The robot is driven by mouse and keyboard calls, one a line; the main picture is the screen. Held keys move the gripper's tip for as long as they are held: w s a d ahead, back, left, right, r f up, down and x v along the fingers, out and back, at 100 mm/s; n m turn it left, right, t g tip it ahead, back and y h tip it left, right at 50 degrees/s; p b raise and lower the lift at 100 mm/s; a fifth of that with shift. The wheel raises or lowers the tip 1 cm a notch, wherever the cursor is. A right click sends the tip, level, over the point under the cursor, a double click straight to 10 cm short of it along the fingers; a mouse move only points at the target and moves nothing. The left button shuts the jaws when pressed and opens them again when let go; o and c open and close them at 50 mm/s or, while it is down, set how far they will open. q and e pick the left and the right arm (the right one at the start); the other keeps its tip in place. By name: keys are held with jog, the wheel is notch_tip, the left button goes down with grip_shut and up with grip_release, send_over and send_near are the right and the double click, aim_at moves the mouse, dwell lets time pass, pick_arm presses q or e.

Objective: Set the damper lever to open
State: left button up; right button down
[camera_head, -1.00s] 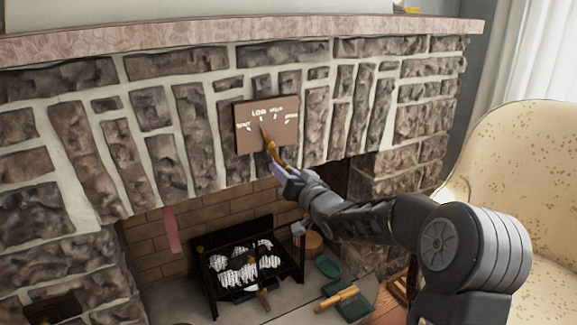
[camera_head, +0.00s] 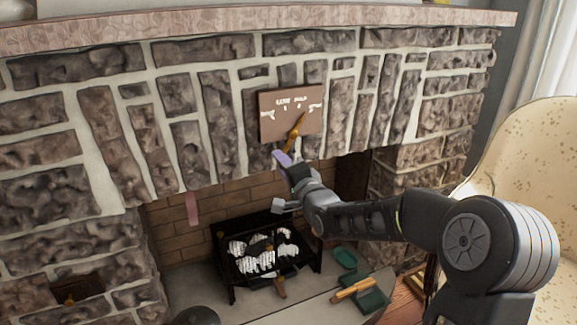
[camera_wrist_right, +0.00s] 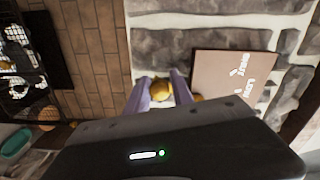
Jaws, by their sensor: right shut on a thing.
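The brown damper plate (camera_head: 272,126) is mounted on the stone fireplace front, with white labels and tick marks along its upper part. The brass damper lever (camera_head: 297,129) is tilted, with its pointer end up and to the right, on the right side of the marks. I cannot tell exactly which mark it meets. My right gripper (camera_head: 281,160) is at the lever's lower end, just below the plate. In the right wrist view its pale purple fingers are shut on the lever's brass knob (camera_wrist_right: 161,90). My left gripper is not in view.
Below is the firebox with a black grate (camera_head: 264,254) holding pale logs. A pink strip (camera_head: 192,208) hangs at the opening's left. Green items (camera_head: 371,299) lie on the hearth. A cream armchair (camera_head: 530,170) stands at right. The mantel (camera_head: 250,22) runs above the plate.

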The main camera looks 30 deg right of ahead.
jog(key=shift+a+r+m, duration=0.2)
jog(key=shift+r+m, duration=0.05)
jog(key=shift+m, duration=0.5)
jog(key=shift+a+r+m, duration=0.2)
jog(key=shift+r+m, duration=0.05)
jog(key=shift+m, duration=0.5)
jog(key=c, duration=1.3)
grip_release()
jog(key=shift+o, duration=0.7)
jog(key=shift+a, duration=0.1)
jog(key=s, duration=0.7)
jog(key=shift+s+a+p, duration=0.25)
jog(key=shift+s+p, duration=0.15)
